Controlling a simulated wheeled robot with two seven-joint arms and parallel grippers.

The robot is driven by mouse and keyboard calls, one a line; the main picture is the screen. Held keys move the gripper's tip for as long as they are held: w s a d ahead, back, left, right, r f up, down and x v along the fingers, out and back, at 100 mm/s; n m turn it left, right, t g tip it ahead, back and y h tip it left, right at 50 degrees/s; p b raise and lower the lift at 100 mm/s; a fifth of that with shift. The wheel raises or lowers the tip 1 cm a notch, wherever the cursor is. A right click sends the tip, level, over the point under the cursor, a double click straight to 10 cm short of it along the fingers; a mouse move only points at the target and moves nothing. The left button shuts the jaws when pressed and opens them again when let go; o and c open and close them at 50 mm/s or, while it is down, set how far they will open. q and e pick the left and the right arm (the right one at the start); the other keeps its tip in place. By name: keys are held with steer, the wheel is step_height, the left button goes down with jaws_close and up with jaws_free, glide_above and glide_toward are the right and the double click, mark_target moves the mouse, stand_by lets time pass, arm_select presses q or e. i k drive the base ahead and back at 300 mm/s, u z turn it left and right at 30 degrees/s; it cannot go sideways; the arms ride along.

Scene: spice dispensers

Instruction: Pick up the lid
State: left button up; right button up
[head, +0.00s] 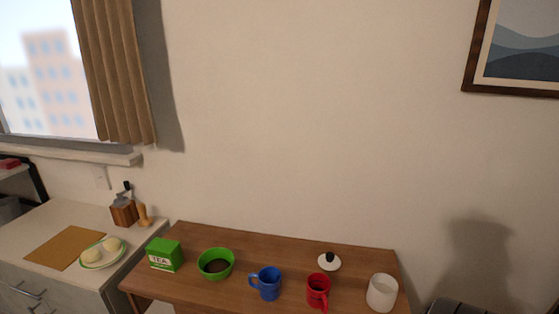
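A white lid (329,262) with a dark knob lies on the wooden table (290,257), toward its back right. It stands apart from the other things, behind and between the red mug (317,291) and a white jar (382,293). The jar looks open at the top. Neither of my grippers shows in the head view.
A green tea box (166,255), a green bowl (216,264) with dark contents and a blue mug (266,283) stand on the table's left and middle. A counter (55,225) on the left holds a plate (103,253), a board and a grinder. The table's back strip is mostly clear.

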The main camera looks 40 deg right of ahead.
mark_target(327, 261)
steer(key=z, duration=1.8)
